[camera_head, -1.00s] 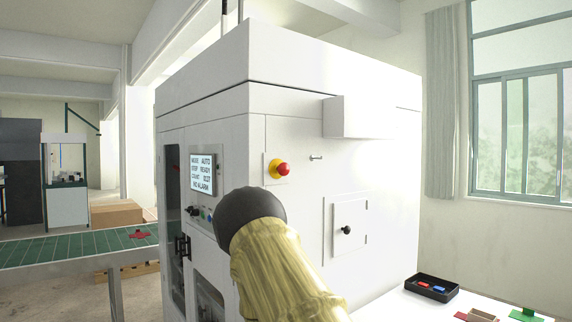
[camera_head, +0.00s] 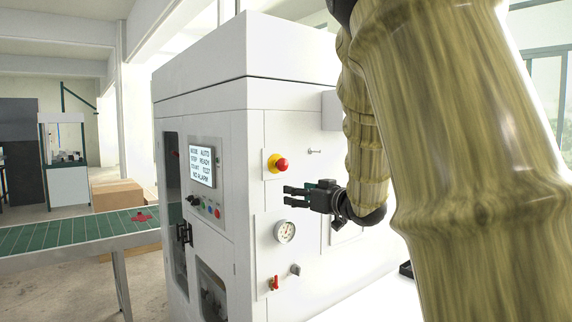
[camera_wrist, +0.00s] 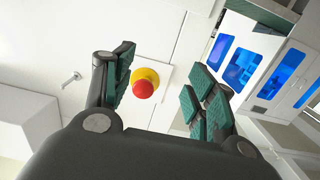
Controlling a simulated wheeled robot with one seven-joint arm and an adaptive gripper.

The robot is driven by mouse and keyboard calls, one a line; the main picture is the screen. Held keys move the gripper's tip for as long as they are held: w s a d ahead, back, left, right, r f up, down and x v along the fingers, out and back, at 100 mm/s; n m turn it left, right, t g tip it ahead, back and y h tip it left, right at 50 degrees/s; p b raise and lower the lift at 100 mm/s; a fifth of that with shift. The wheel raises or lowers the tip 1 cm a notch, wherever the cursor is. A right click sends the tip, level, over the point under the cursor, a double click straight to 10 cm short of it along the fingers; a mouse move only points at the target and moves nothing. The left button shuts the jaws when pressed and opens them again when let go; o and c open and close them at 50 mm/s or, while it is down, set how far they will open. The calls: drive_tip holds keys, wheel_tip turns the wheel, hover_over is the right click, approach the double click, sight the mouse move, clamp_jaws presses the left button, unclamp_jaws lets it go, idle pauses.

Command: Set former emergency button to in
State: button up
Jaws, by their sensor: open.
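The emergency button (camera_head: 278,163) is a red mushroom head on a yellow collar, on the white side panel of the former (camera_head: 290,90). In the wrist view the red button (camera_wrist: 144,88) shows between my fingers, beyond them, slightly nearer the left finger. My gripper (camera_head: 288,196) is open and empty, below and a little right of the button in the head view. Its green-padded fingers (camera_wrist: 162,95) are apart in the wrist view. No contact with the button shows. How far the button is pressed cannot be told.
A display (camera_head: 202,164) with small buttons is on the adjoining face. A gauge (camera_head: 284,231), a red valve handle (camera_head: 274,283) and a small latch (camera_head: 314,152) are on the side panel. A green conveyor (camera_head: 70,236) runs at left. My arm covers the right side.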

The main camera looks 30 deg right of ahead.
approach(285, 165)
drive_tip(key=s, duration=0.1)
drive_tip(key=shift+t, duration=0.4)
drive_tip(key=w+p, duration=0.1)
drive_tip(key=w, duration=0.2)
drive_tip(key=w+p, duration=0.2)
drive_tip(key=w, duration=0.2)
drive_tip(key=w+p, duration=0.1)
drive_tip(key=w, duration=0.2)
drive_tip(key=shift+w+a+f+p, duration=0.25)
drive_tip(key=shift+a+f+p, duration=0.05)
drive_tip(key=shift+a+f, duration=0.05)
drive_tip(key=shift+c, duration=0.2)
